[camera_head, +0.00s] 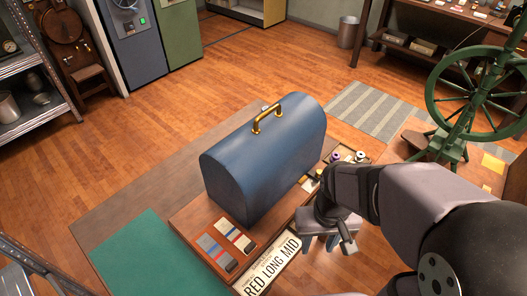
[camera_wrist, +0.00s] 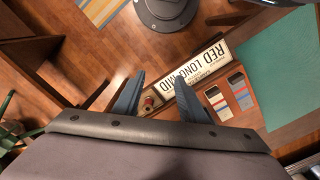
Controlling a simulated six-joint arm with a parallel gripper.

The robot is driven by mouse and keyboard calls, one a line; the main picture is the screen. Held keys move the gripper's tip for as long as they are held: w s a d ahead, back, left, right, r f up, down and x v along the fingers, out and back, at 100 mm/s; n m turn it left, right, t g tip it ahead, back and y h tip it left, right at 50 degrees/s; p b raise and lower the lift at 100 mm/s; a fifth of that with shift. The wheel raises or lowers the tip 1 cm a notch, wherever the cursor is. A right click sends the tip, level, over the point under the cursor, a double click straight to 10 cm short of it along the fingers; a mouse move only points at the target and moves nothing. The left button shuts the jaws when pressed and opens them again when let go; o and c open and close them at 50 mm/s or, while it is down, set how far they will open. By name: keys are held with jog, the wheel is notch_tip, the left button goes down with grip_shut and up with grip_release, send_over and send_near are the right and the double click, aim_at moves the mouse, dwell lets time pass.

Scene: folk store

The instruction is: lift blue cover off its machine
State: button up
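The blue cover (camera_head: 262,160) is a long domed case with a brass handle (camera_head: 267,112) on top. It sits upright on the wooden table (camera_head: 130,192) in the head view. The machine under it is hidden. My gripper (camera_head: 319,243) is in front and to the right of the cover, apart from it, with its fingers pointing down. In the wrist view its two blue fingers (camera_wrist: 159,76) are spread with nothing held between them. I cannot make out the cover in the wrist view.
A sign reading RED LONG MID (camera_head: 271,266) and colour swatch cards (camera_head: 226,245) lie before the cover. Thread spools (camera_head: 348,156) stand at its right. A green mat (camera_head: 140,255) lies at left. A green spinning wheel (camera_head: 462,110) stands at right. Space above the cover is clear.

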jog(key=shift+c, duration=0.5)
jog(key=w+a+r+m+t+y+p, duration=0.1)
jog(key=w+a+r+m+t+p, duration=0.2)
jog(key=w+r, duration=0.8)
jog(key=w+a+r+m+t+p, duration=0.3)
jog(key=w+r, duration=0.8)
jog(key=w, duration=0.6)
jog(key=a+m+p, duration=0.1)
jog(key=a+m, duration=0.1)
jog(key=m, duration=0.1)
jog(key=shift+w+r+m+y+p, duration=0.25)
jog(key=shift+r+m+y+p, duration=0.1)
jog(key=shift+m+y, duration=0.05)
jog(key=shift+a, duration=0.1)
jog(key=shift+f, duration=0.1)
